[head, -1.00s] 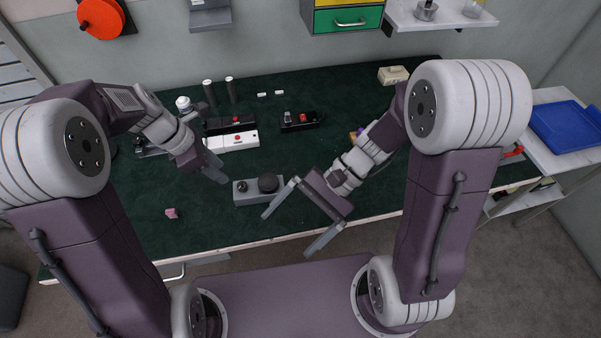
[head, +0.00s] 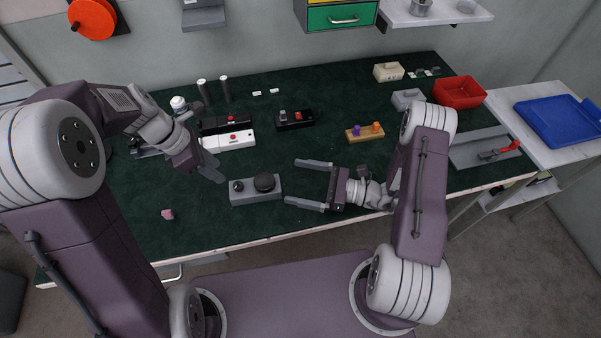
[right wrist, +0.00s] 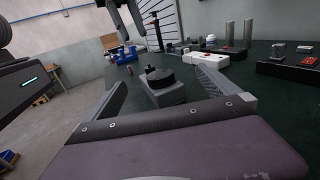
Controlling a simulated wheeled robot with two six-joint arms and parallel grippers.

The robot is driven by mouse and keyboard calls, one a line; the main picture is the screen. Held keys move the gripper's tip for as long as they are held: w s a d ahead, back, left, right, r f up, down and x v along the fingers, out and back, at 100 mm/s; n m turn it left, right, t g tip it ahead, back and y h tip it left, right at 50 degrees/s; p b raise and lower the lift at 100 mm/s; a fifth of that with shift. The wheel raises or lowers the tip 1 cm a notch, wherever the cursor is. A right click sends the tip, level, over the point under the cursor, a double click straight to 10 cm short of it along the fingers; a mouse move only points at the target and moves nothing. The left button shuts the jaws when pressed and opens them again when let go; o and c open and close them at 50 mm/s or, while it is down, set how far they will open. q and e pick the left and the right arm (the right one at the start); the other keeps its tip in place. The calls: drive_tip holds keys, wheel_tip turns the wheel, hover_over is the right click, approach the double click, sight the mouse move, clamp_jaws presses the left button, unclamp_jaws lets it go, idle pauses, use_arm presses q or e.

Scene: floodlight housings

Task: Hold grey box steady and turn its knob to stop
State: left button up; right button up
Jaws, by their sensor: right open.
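The grey box (head: 257,196) stands on the dark green bench top near its front edge. A large dark round knob (head: 264,182) and a smaller dark knob (head: 237,186) sit on its top. In the right wrist view the grey box (right wrist: 168,97) lies ahead, between the fingers. My right gripper (head: 308,183) is open and empty, to the right of the box, with its fingers pointing left toward it. My left gripper (head: 211,168) is up and left of the box, apart from it; its fingers look close together, and the gap between them is unclear.
White and black boxes with red buttons (head: 232,140) stand behind my left gripper. A wooden block with purple and orange pieces (head: 366,132), a red bin (head: 459,92) and a grey plate with a red handle (head: 487,148) are on the right. A pink piece (head: 167,214) lies front left.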

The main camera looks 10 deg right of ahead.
sight(275, 183)
drive_tip(key=f, duration=0.4)
drive_tip(key=shift+a, duration=0.25)
drive_tip(key=x, duration=0.7)
drive_tip(key=shift+r, duration=0.1)
drive_tip(key=c, duration=0.6)
drive_tip(key=c, duration=1.3)
